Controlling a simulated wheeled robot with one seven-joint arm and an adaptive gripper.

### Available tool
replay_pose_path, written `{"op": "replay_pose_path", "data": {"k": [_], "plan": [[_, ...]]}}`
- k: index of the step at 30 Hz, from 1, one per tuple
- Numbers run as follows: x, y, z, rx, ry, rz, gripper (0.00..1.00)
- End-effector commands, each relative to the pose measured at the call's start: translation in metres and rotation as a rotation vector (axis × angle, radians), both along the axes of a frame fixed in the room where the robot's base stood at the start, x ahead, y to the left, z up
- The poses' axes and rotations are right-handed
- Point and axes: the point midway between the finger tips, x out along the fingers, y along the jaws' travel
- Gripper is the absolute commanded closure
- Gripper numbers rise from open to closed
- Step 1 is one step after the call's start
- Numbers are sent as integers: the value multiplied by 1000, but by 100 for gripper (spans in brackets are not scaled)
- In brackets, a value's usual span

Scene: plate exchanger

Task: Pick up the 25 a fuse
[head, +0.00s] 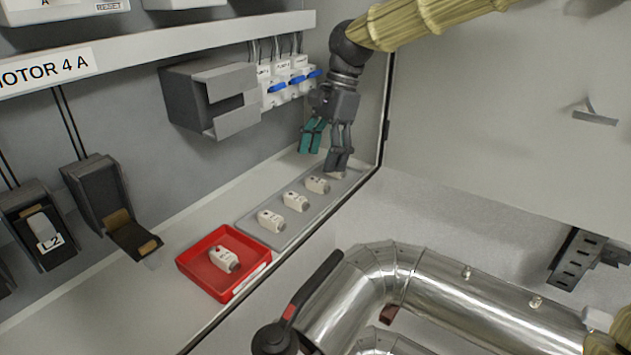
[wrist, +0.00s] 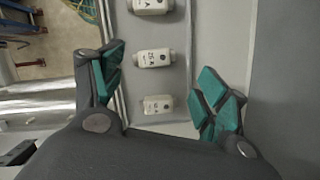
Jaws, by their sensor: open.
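Pale fuses lie in a row on a grey tray (head: 284,237) in the head view. Three show clearly; a pale piece partly behind my gripper may be another. In the wrist view the middle fuse (wrist: 153,58) appears to read 25 A. The fuse nearest my palm (wrist: 157,104) has a blurred label, and another fuse (wrist: 151,5) is cut off at the top. My gripper (head: 325,150) is open and points down over the tray's far end. In the wrist view its teal-padded fingers (wrist: 162,70) stand either side of the row, with nothing held.
A red bin (head: 205,284) holding a fuse (head: 224,259) stands before the grey tray. Shiny pipes (head: 440,300) run at lower right.

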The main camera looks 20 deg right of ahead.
Motion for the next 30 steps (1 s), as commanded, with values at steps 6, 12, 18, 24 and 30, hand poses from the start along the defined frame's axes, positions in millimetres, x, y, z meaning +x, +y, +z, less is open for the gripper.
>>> {"op": "replay_pose_path", "data": {"k": [6, 12, 18, 24, 30], "plan": [[-2, 5, -13, 3, 3, 2, 26], [-3, 10, -35, 2, 3, 1, 26], [-4, 13, -46, 1, 0, 0, 26], [-4, 13, -48, 1, -1, 0, 26], [-4, 13, -48, 1, 0, 0, 51]]}}
